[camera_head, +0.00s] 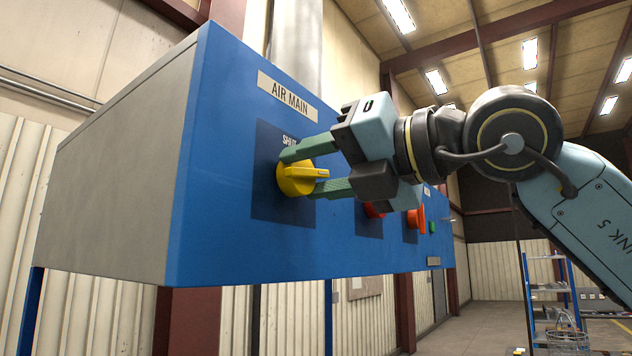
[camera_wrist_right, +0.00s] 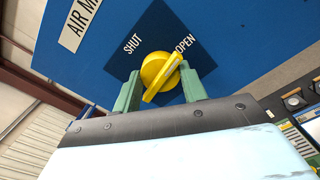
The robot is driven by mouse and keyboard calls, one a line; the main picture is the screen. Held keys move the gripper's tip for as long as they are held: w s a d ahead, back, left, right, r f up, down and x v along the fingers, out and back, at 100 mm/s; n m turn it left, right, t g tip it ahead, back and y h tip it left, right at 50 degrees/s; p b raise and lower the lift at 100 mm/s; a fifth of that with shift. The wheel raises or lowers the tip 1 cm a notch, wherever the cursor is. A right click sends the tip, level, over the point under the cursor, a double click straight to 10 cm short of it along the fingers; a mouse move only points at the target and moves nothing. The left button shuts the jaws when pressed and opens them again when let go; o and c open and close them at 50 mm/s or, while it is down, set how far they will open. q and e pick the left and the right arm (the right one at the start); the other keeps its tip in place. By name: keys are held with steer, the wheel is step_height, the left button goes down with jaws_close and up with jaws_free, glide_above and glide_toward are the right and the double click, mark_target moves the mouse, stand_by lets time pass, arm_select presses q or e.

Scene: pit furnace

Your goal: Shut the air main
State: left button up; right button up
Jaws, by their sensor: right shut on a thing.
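A yellow rotary knob (camera_head: 298,178) sits on a dark blue square plate under the "AIR MAIN" label (camera_head: 287,96) on a blue box. My right gripper (camera_head: 303,170) is shut on the knob, with one green finger above and one below it. In the right wrist view the knob (camera_wrist_right: 160,74) sits between both fingertips. Its raised bar lies along the line toward the word "OPEN" (camera_wrist_right: 185,45). My left gripper is not in view.
The blue box (camera_head: 240,190) continues to the right with a red knob (camera_head: 375,210) and an orange-red control (camera_head: 415,218), partly behind my gripper. A shelf rack (camera_head: 550,290) stands far off at the right.

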steer(key=n+b, duration=0.2)
steer(key=n, duration=0.1)
steer(key=shift+n, duration=0.3)
steer(key=n+b, duration=0.1)
steer(key=n, duration=0.2)
steer(key=shift+n, duration=0.3)
steer(key=n, duration=0.3)
steer(key=shift+s+n, duration=0.1)
steer(key=shift+n, duration=2.5)
steer(key=o, duration=1)
